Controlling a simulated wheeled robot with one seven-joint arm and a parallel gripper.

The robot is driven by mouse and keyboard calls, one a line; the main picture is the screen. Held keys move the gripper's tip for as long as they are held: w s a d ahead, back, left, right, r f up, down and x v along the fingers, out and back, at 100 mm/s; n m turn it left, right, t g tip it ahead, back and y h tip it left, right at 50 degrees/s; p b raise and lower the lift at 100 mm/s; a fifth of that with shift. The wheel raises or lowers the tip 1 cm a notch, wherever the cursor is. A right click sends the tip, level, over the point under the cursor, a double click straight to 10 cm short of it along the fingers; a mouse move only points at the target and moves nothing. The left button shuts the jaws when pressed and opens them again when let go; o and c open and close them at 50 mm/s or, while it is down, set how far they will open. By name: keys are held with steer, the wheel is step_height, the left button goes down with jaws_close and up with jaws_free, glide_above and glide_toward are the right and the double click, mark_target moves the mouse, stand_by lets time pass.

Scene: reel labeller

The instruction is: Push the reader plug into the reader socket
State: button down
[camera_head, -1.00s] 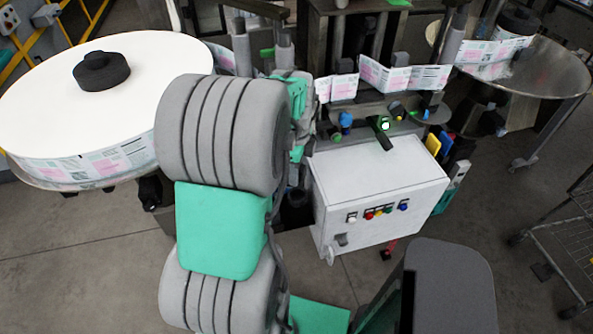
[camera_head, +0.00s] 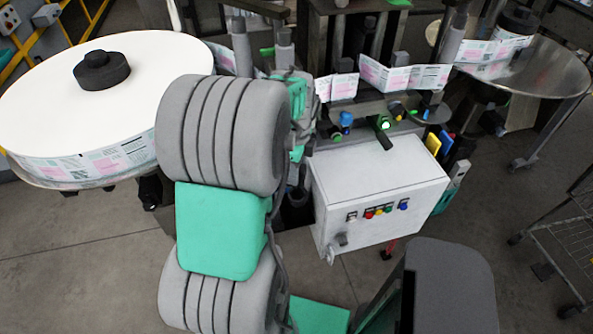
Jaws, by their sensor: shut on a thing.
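My arm, in grey and green segments, fills the middle of the head view and hides what lies behind it. My gripper is not visible behind it. I cannot make out the reader plug or the reader socket. A small black device with a glowing green end (camera_head: 383,124) sits at the back edge of the white control box (camera_head: 375,190), right of my arm. I cannot tell if it is the reader.
A large white label reel (camera_head: 60,110) stands at the left, close to my arm. A round metal table (camera_head: 545,75) is at the back right. A printed label strip (camera_head: 385,76) runs across the machine. A wire cart (camera_head: 560,225) stands at the right edge, with open floor before it.

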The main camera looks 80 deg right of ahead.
steer(key=shift+a+f, duration=0.35)
steer(key=shift+f, duration=0.1)
steer(key=c, duration=1.3)
jaws_free()
steer(key=shift+a, duration=0.1)
steer(key=o, duration=0.4)
steer(key=shift+d+r, duration=0.15)
steer(key=shift+d, duration=0.15)
steer(key=shift+d+r, duration=0.1)
steer(key=shift+r, duration=0.2)
steer(key=r, duration=0.2)
steer(key=r+b, duration=0.1)
steer(key=r, duration=0.4)
steer(key=shift+a, duration=0.25)
